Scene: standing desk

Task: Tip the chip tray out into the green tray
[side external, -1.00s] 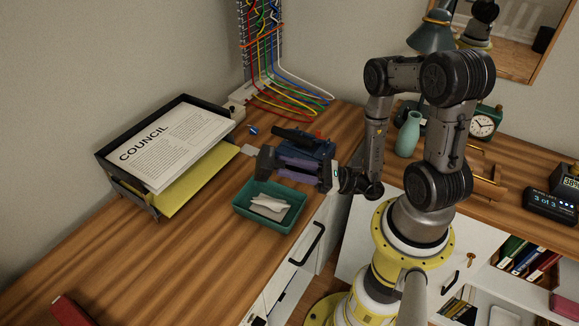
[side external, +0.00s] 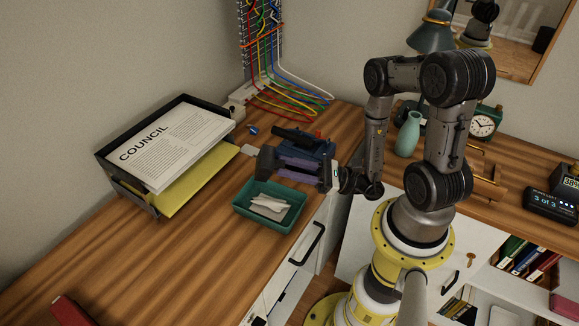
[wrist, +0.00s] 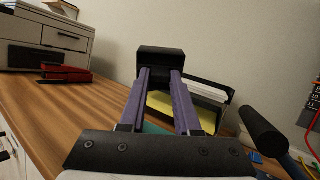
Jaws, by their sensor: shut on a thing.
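My gripper (side external: 265,164) is shut on the chip tray, a small dark box, and holds it in the air at the back edge of the green tray. In the wrist view the chip tray (wrist: 161,62) sits between the tips of the purple fingers (wrist: 160,75). The green tray (side external: 283,224) stands on the desk, below and in front of the gripper, with white paper scraps (side external: 268,206) in it. A bit of the green tray (wrist: 154,128) shows between the fingers. The inside of the chip tray is hidden, so I cannot tell what it holds.
A blue device with a black handle (side external: 297,138) stands right behind the gripper. A black paper rack (side external: 150,200) is at left. Coloured cables (side external: 285,95) run behind. A red object (side external: 75,312) is at the near left. Open desk lies in front.

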